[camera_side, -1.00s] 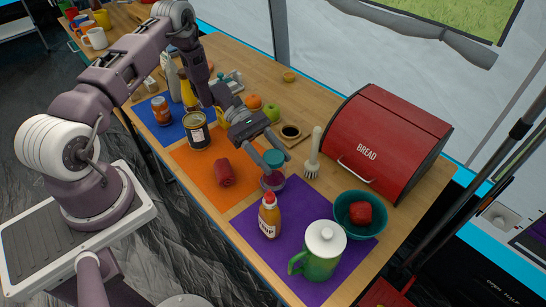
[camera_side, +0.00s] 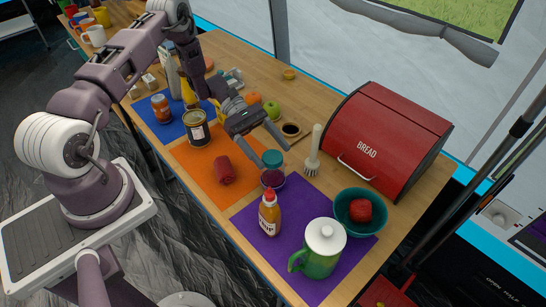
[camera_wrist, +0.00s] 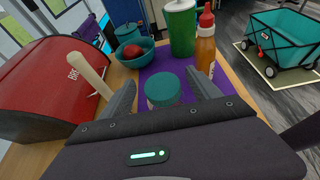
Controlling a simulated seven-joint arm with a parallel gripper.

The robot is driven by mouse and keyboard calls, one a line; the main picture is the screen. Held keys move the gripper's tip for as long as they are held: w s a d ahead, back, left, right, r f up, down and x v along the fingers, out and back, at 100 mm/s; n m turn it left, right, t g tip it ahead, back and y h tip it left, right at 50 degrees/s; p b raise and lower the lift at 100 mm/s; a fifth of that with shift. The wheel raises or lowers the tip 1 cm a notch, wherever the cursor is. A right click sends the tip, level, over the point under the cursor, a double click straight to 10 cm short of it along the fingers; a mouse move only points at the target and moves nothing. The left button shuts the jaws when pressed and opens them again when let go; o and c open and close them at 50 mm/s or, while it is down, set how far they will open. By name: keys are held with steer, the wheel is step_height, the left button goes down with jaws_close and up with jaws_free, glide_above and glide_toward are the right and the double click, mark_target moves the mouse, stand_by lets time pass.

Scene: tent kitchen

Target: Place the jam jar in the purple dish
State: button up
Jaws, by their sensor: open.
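A dark purple round form, which looks like the purple dish (camera_side: 272,179), shows around the jar's lower part in the side view. Its edges are small, so I cannot tell exactly how the jar sits in it. My gripper (camera_side: 275,142) is open and empty, just above and behind the lid. In the wrist view, the fingers of my gripper (camera_wrist: 163,97) are spread either side of the lid, apart from it.
On the purple mat (camera_side: 330,285) are a sauce bottle (camera_side: 269,215), a green pitcher (camera_side: 320,252) and a teal bowl with a red item (camera_side: 347,226). A brush (camera_side: 314,150) and red bread box (camera_side: 385,140) stand right. An orange mat (camera_side: 195,165) lies left.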

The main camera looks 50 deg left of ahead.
steer(key=v, duration=1)
steer(key=s+d+r+m+g+y, duration=0.1)
steer(key=d+r+m+y, duration=0.15)
steer(key=r, duration=0.35)
steer(key=d+r+m+g+y, duration=0.1)
steer(key=d+r+m+y, duration=0.15)
steer(key=r, duration=0.35)
steer(key=s+d+r+m+t+y, duration=0.2)
steer(key=s+d+r+m+y, duration=0.15)
steer(key=s+r, duration=0.35)
steer(key=s+d+r+m+t+y, duration=0.1)
steer(key=s+d+r+m+y, duration=0.2)
steer(key=s+r+m, duration=0.3)
steer(key=s+r+m+t+y, duration=0.1)
steer(key=s+m+t+y, duration=0.1)
steer(key=s, duration=0.7)
steer(key=m+t, duration=0.1)
steer(key=t, duration=0.1)
steer(key=shift+s+r+t, duration=0.2)
steer(key=shift+r+t, duration=0.05)
steer(key=shift+t, duration=0.05)
